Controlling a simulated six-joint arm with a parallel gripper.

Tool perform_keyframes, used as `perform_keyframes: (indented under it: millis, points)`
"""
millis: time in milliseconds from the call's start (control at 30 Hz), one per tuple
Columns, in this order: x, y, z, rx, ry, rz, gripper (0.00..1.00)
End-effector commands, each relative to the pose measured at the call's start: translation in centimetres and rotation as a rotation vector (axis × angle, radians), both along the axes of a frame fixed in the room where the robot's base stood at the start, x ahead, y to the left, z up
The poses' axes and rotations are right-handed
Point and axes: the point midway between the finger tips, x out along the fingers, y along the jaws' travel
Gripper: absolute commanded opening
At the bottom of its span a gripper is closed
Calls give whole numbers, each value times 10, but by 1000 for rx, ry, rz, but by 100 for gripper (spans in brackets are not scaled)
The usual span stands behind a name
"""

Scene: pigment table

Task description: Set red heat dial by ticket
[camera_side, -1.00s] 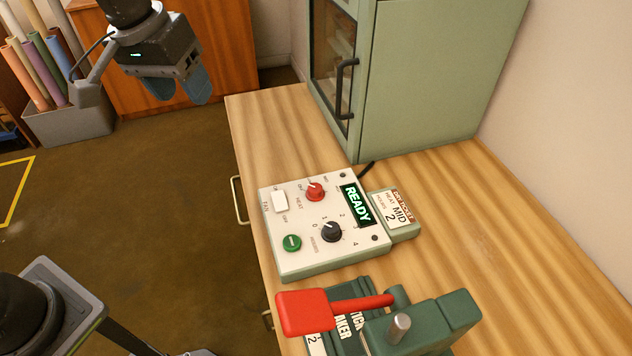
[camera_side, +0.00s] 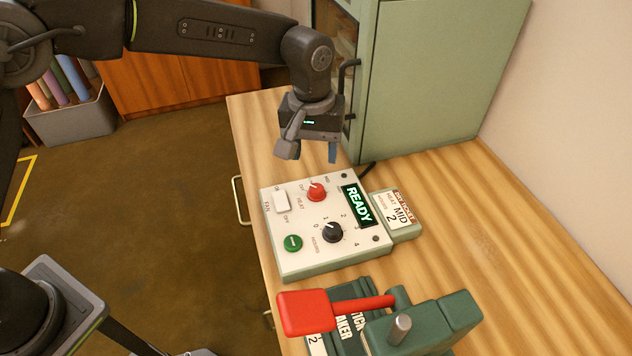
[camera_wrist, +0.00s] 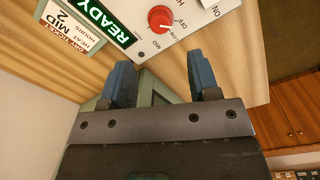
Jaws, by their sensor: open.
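My gripper (camera_side: 318,154) hangs above the table, behind the panel and apart from the dial. In the wrist view my gripper (camera_wrist: 165,82) has its two blue fingers spread, with nothing between them.
The panel also has a white fan switch (camera_side: 281,202), a black hours dial (camera_side: 332,232) and a green button (camera_side: 292,243). A green cabinet (camera_side: 430,90) stands behind. A red-handled press (camera_side: 335,310) stands in front. The table's right side (camera_side: 500,250) is clear.

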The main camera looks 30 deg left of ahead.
Motion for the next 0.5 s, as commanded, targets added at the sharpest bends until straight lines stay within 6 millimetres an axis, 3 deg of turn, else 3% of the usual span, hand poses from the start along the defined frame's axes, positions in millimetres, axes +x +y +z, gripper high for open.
perform_keyframes:
  millis: [200,500]
  points:
    - [0,-1,-47,1,3,-1,56]
    - [0,-3,-85,0,0,-1,56]
